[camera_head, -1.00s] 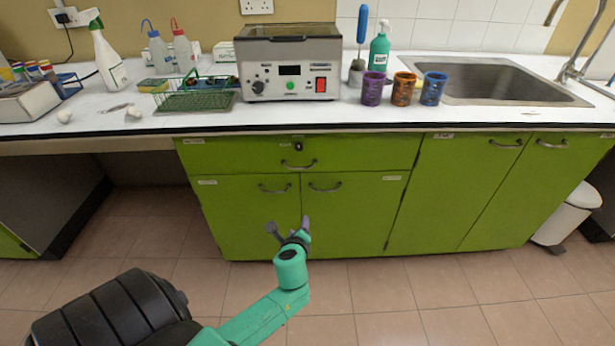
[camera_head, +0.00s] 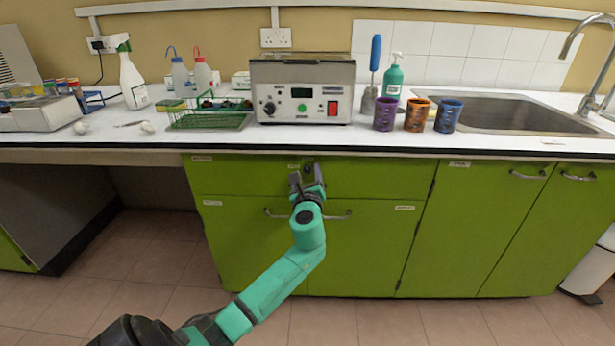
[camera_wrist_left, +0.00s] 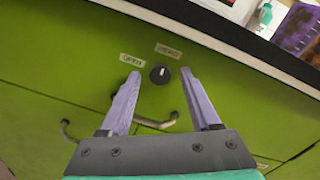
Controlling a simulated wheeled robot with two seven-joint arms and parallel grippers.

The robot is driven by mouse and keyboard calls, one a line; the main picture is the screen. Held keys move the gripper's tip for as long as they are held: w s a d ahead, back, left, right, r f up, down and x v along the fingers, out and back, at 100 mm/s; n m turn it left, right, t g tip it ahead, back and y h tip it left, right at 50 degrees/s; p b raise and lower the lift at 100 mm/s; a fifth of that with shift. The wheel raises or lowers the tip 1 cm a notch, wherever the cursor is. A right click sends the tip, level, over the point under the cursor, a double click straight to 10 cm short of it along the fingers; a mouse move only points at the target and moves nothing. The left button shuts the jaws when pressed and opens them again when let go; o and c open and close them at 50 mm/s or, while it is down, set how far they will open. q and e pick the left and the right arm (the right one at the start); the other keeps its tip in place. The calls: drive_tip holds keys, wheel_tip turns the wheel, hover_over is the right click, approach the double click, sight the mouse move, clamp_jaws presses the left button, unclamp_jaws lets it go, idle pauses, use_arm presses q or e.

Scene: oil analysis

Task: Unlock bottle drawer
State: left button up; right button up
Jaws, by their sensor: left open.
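The wide green drawer (camera_head: 385,180) is shut, under the worktop. In the left wrist view its front (camera_wrist_left: 60,65) carries a round black lock knob (camera_wrist_left: 160,74) with a white mark pointing up and slightly right. A left label (camera_wrist_left: 131,60) seems to read OPEN; the right label (camera_wrist_left: 168,50) is hard to read. The drawer handle (camera_wrist_left: 155,123) shows below the knob, partly behind a finger. My left gripper (camera_head: 302,174) is open and empty in front of the drawer. In the wrist view its purple fingertips lie either side of the knob, apart from it in the picture; contact cannot be told.
Cupboard doors (camera_head: 250,245) with handles lie below the drawer. The white worktop (camera_head: 370,142) juts above it, bearing a grey machine (camera_head: 300,88), a green rack (camera_head: 210,120), and purple (camera_head: 384,114), orange (camera_head: 416,115) and blue (camera_head: 448,116) cups. The floor in front is clear.

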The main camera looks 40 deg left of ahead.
use_arm(q)
clamp_jaws()
